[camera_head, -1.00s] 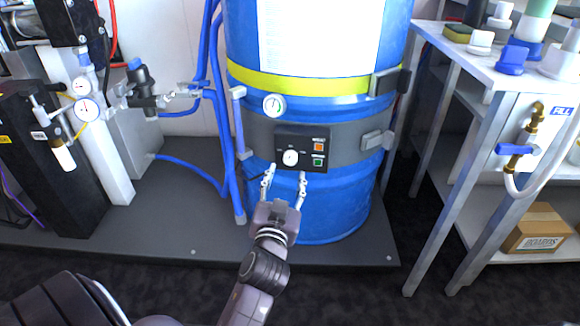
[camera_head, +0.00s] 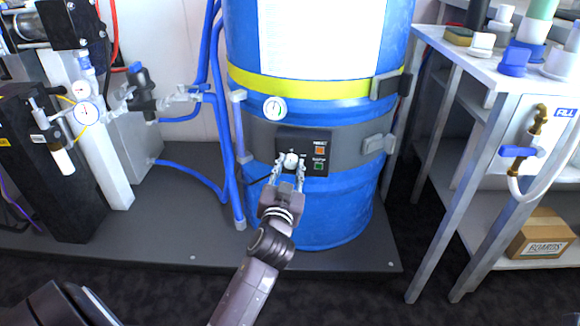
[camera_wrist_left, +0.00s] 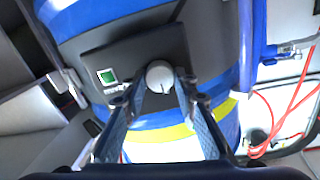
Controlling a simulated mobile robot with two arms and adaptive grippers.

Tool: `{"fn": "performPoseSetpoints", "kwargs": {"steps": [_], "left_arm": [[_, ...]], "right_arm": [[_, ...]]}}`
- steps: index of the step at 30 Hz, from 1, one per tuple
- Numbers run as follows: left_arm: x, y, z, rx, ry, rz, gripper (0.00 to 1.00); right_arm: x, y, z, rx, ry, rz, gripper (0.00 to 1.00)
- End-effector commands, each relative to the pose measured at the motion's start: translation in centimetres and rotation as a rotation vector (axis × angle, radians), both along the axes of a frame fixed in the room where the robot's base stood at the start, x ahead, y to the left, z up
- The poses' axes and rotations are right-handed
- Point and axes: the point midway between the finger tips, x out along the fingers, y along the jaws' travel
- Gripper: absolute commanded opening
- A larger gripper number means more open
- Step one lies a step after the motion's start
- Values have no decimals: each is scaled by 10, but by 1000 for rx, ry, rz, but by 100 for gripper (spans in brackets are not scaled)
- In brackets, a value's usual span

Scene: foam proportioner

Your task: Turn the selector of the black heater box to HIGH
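The black heater box (camera_head: 318,141) is mounted on a grey band around the blue drum. Its selector is a round pale knob (camera_head: 291,160), with an orange switch and a green switch to its right. My left gripper (camera_head: 289,168) is at the knob, with one finger on each side. In the left wrist view the knob (camera_wrist_left: 160,76) sits between the two fingertips, and a dark pointer line shows on it. The gap there is very small, and I cannot tell whether the fingers touch it. The box's lettering is too small or covered to read. My right gripper is not in view.
The blue drum (camera_head: 325,215) stands on a dark platform (camera_head: 190,225). A dial gauge (camera_head: 274,108) is above the box. Blue hoses and a pipe run close on the left. A metal shelf (camera_head: 470,165) stands right, with a cardboard box (camera_head: 540,236).

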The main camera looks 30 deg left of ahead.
Motion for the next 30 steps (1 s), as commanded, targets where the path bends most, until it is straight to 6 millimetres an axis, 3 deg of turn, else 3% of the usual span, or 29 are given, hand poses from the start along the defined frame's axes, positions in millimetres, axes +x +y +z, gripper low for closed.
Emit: {"fn": "performPoseSetpoints", "kwargs": {"steps": [6, 17, 21, 30], "left_arm": [[0, 0, 0, 0, 0, -1, 2], [0, -1, 2, 70, 36, -1, 2], [0, -1, 2, 152, 75, -1, 2], [0, -2, 2, 398, 192, -1, 2]], "right_arm": [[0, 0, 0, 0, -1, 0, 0], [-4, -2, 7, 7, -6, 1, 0], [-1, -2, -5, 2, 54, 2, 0], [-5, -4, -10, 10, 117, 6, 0]]}}
